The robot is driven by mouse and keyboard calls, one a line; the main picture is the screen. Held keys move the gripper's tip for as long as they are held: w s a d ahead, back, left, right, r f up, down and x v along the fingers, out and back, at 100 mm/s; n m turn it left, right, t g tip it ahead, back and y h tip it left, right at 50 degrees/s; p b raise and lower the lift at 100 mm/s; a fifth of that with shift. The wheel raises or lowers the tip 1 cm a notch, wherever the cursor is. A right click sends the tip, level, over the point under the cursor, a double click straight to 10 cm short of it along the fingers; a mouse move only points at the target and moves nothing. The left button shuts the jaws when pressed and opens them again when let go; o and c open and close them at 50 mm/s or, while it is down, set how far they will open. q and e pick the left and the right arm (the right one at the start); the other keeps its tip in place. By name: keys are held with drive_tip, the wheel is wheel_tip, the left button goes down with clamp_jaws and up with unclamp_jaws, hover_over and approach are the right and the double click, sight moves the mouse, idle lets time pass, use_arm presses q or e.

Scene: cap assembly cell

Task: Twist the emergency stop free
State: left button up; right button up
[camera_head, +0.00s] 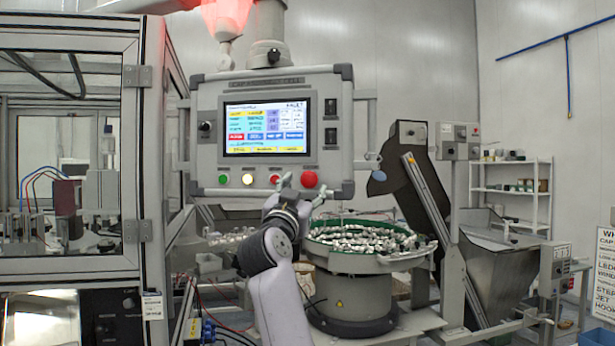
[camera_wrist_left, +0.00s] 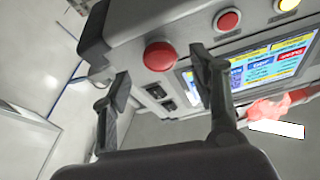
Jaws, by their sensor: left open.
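The emergency stop (camera_head: 309,179) is a large red mushroom button at the lower right of the grey control panel (camera_head: 345,110). It also shows in the left wrist view (camera_wrist_left: 159,56), between and beyond the finger tips. My left gripper (camera_head: 301,190) is just in front of the panel's lower edge. In the left wrist view the gripper (camera_wrist_left: 162,75) is open, its dark fingers spread apart on either side of the button. A gap shows between the left finger and the button; contact with the right finger cannot be told. The right gripper is not in view.
A lit touchscreen (camera_head: 265,127) and smaller green, yellow and red buttons (camera_head: 275,179) are on the same panel. A glowing red beacon (camera_head: 228,15) hangs above. A parts bowl (camera_head: 365,262) stands behind my arm, a glazed machine enclosure (camera_head: 130,150) at left.

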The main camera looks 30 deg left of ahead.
sight(309, 181)
use_arm(q)
drive_tip(key=shift+p+x, duration=0.4)
drive_tip(key=shift+x, duration=1.5)
drive_tip(key=shift+c, duration=0.2)
drive_tip(key=shift+f, duration=0.1)
drive_tip(key=c, duration=1.1)
